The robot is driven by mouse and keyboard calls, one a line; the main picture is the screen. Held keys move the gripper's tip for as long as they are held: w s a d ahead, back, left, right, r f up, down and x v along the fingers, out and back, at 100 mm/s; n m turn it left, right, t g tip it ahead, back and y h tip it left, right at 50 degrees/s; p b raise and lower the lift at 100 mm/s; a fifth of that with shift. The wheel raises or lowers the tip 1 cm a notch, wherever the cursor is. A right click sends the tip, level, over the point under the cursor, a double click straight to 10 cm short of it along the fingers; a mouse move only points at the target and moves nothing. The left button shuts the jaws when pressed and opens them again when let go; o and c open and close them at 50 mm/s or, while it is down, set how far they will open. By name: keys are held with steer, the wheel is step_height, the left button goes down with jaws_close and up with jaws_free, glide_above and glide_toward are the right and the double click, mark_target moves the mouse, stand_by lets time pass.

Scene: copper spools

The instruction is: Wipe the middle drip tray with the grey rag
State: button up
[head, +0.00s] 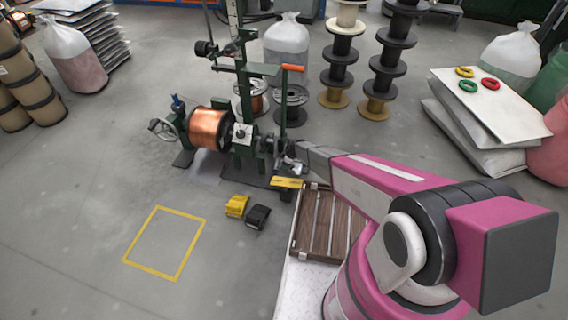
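My pink and white arm reaches left from the lower right. My gripper (290,166) is at its far end, beside the green winding machine (243,100). The gripper is small and partly lost against the machine's dark parts, so I cannot tell whether its fingers are open or shut, or whether it holds anything. I cannot make out a grey rag. I cannot make out a row of drip trays or a middle one. A dark flat base (262,181) lies under the machine near the gripper, partly hidden.
A copper spool (208,129) sits on the machine. A yellow pedal (237,206) and a black pedal (258,216) stand on the floor. A brown slatted crate (322,222) is beside my arm. Stacked spools (341,48) stand behind. The yellow floor square (166,242) is empty.

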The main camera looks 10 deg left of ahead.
mark_target(292, 167)
steer(key=shift+d, duration=0.4)
steer(key=shift+s+d, duration=0.1)
steer(key=shift+d, duration=0.6)
steer(key=shift+d, duration=0.15)
steer(key=shift+d, duration=0.65)
steer(key=shift+s+d, duration=0.1)
steer(key=shift+d, duration=0.7)
steer(key=shift+r, duration=2.5)
